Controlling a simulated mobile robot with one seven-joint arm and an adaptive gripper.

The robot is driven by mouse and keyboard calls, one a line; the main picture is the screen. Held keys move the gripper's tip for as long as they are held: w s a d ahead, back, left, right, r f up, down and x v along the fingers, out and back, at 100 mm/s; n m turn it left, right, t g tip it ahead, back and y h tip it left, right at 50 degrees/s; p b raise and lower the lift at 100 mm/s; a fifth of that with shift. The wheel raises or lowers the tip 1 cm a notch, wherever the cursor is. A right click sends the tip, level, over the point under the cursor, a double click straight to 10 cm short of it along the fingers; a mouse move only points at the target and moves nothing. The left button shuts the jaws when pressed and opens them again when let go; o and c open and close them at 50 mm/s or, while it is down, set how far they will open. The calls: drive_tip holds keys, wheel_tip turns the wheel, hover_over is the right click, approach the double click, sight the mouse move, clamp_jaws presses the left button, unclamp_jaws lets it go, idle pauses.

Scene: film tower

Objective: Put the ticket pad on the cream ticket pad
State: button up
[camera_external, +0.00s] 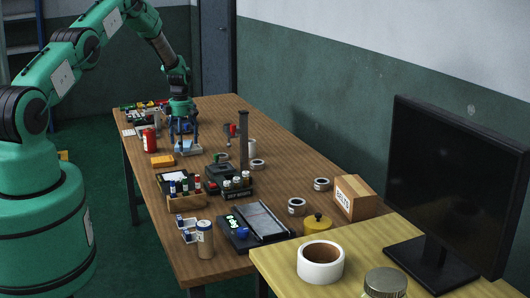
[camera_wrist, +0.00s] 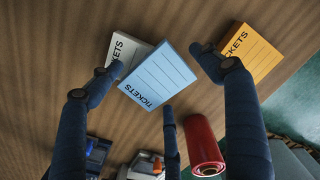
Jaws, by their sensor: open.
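A light blue ticket pad (camera_wrist: 158,76) lies between the fingers of my gripper (camera_wrist: 158,72) in the wrist view. It overlaps a cream ticket pad (camera_wrist: 122,48), turned at an angle to it and offset, with part of the cream pad showing at the left. Its underside is hidden, so full contact cannot be judged. My gripper's dark blue fingers are spread open around the blue pad. In the external view my gripper (camera_external: 184,138) is low over the far part of the wooden table, with the pale pads (camera_external: 189,149) beneath it.
An orange ticket pad (camera_wrist: 250,52) lies near the right finger, and a red cylinder (camera_wrist: 204,146) is close by.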

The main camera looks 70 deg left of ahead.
sight(184, 144)
wheel_tip(184, 144, up, 12)
idle(0.7)
idle(0.5)
drive_tip(key=shift+r, duration=0.15)
